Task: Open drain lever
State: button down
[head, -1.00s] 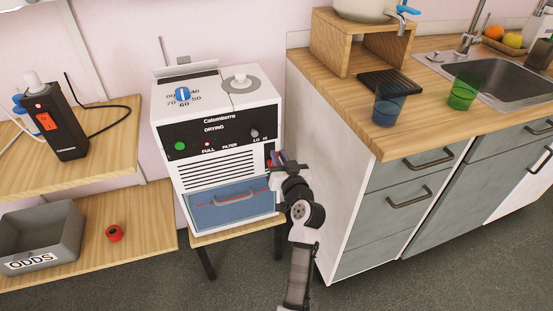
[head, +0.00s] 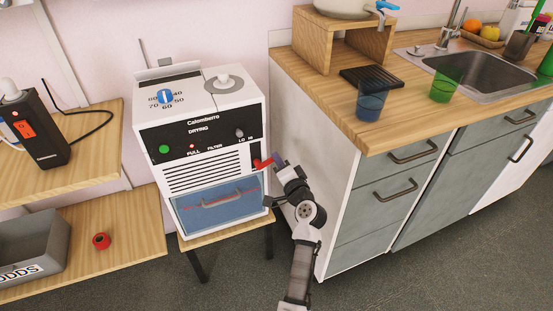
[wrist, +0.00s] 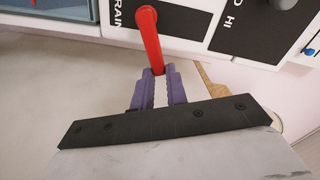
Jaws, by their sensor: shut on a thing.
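The drain lever (head: 261,163) is a red handle on the right side of the white drying machine's front (head: 220,105). In the head view it sticks out from its dark panel towards my gripper (head: 277,162). In the wrist view the red lever (wrist: 149,38) runs down from the panel beside partly hidden "RAIN" lettering. Its lower end sits between the purple fingertips of my gripper (wrist: 158,76), which is shut on it. The very tip is partly hidden between the fingers.
The counter unit with grey drawers (head: 380,205) stands close on the right of my arm. A blue cup (head: 371,103) and a green cup (head: 445,88) stand on its top. Wooden shelves with a grey bin (head: 35,240) are on the left. Floor is clear in front.

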jog(key=shift+d+f+m+p, duration=0.15)
jog(key=shift+f+m, duration=0.5)
jog(key=shift+m, duration=0.55)
jog(key=shift+d+f+m+p, duration=0.15)
jog(key=shift+f+m, duration=0.45)
jog(key=shift+m, duration=0.6)
jog(key=c, duration=1.4)
grip_release()
jog(key=b+v, duration=0.1)
jog(key=v, duration=1.2)
jog(key=shift+s+b, duration=0.35)
jog(key=shift+b, duration=0.05)
jog(key=shift+d, duration=0.1)
